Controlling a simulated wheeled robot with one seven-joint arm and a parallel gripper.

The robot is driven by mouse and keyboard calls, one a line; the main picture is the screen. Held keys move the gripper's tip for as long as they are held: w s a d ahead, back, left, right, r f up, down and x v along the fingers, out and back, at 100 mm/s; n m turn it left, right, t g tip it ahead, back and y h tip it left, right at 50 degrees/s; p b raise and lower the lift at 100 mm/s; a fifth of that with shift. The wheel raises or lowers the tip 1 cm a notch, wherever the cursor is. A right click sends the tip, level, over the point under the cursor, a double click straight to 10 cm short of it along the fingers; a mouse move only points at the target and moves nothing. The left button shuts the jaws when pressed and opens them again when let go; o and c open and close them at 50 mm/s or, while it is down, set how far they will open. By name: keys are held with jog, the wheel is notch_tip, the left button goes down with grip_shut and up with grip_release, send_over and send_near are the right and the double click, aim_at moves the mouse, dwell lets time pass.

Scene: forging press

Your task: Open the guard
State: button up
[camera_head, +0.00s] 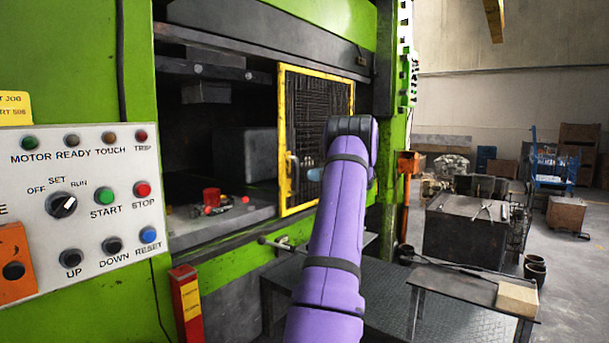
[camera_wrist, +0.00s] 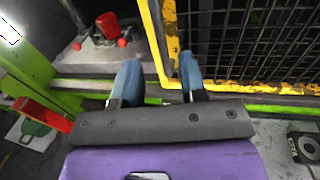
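The guard is a yellow-framed panel of dark mesh (camera_head: 318,100) over the right part of the press opening; the left part is uncovered. A handle (camera_head: 292,172) stands on the left upright of its frame. My gripper (camera_head: 314,174) is close to the guard, just right of the handle in the head view, and mostly hidden by my wrist. In the wrist view my gripper (camera_wrist: 158,76) has its two blue fingers apart with nothing held. The guard's yellow frame (camera_wrist: 152,35) runs down between and beyond the fingertips. I cannot tell whether a finger touches it.
A red part (camera_head: 211,196) with small red pieces sits inside the press on the grey bed. A control panel (camera_head: 80,205) stands at the left. A red post (camera_head: 187,305) and a dark table (camera_head: 440,310) are in front of the press. A rod (camera_head: 275,243) juts out below the opening.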

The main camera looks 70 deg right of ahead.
jog(key=shift+s, duration=1.45)
